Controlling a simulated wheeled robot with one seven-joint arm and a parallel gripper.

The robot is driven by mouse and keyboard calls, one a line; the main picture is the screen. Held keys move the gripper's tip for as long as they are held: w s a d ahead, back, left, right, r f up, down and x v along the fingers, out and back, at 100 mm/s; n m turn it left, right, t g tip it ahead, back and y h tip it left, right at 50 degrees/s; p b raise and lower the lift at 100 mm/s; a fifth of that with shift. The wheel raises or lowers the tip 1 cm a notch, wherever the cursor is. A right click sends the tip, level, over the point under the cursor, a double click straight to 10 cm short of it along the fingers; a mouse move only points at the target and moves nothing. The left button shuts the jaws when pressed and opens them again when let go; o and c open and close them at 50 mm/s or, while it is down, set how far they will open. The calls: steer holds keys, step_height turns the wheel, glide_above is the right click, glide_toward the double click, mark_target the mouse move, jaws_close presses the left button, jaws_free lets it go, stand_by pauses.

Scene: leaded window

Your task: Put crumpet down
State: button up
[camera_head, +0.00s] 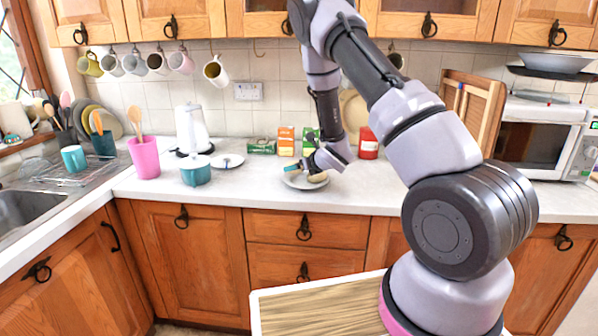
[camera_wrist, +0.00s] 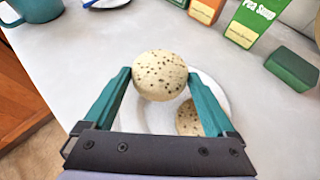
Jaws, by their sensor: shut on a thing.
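My gripper (camera_wrist: 158,77) has teal fingers and is shut on a crumpet (camera_wrist: 160,75), a pale round one with brown holes, in the wrist view. A white plate (camera_wrist: 224,96) lies below it. A second crumpet (camera_wrist: 188,122) is on the plate, partly hidden by the right finger. In the head view my gripper (camera_head: 303,168) is low over the plate (camera_head: 291,184) on the counter, with a crumpet (camera_head: 318,178) showing beside it. I cannot tell from these views whether the held crumpet touches anything beneath it.
Soup boxes (camera_head: 286,141), a green box (camera_head: 262,146) and a red tin (camera_head: 368,145) stand behind the plate. A teal pot (camera_head: 195,175) and a small plate (camera_head: 227,161) are to the left. The counter (camera_head: 375,199) right of the plate is clear.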

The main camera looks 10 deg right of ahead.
steer(key=shift+f, duration=0.75)
steer(key=shift+f, duration=0.1)
